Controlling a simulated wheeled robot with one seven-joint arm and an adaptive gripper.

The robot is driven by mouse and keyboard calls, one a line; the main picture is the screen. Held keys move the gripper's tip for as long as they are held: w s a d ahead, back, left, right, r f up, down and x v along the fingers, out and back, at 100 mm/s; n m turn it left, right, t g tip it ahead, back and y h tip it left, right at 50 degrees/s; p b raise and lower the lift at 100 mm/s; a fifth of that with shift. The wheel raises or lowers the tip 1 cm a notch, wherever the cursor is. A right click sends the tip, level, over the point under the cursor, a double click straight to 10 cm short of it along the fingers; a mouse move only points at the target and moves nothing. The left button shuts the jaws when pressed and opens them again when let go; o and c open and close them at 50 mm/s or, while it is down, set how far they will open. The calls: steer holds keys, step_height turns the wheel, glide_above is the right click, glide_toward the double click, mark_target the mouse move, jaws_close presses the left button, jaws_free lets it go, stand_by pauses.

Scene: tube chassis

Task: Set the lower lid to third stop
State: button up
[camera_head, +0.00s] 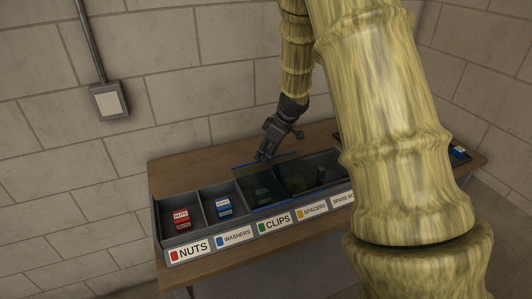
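A long grey tray (157,217) with open-topped compartments stands on a wooden table. A dark see-through panel (290,178), which looks like a sliding lid, covers the compartments behind the CLIPS and SPACERS labels. A thin blue strip (268,164) runs along its back edge. I cannot tell whether this is the lower lid or whether a second lid lies over it. No stop marks are readable. My gripper (263,157) points down at the panel's back left edge. Its fingertips are close to the blue strip; contact and finger opening are too small to tell.
My arm hides the tray's right part. Red boxes (181,217) sit behind the NUTS label and blue-and-white boxes (223,206) behind the WASHERS label. A blue item (458,151) lies at the table's right end. The table's back left (185,179) is clear. Block walls stand behind.

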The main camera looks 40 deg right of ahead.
steer(key=v, duration=1.2)
steer(key=shift+w, duration=0.1)
stand_by(0.6)
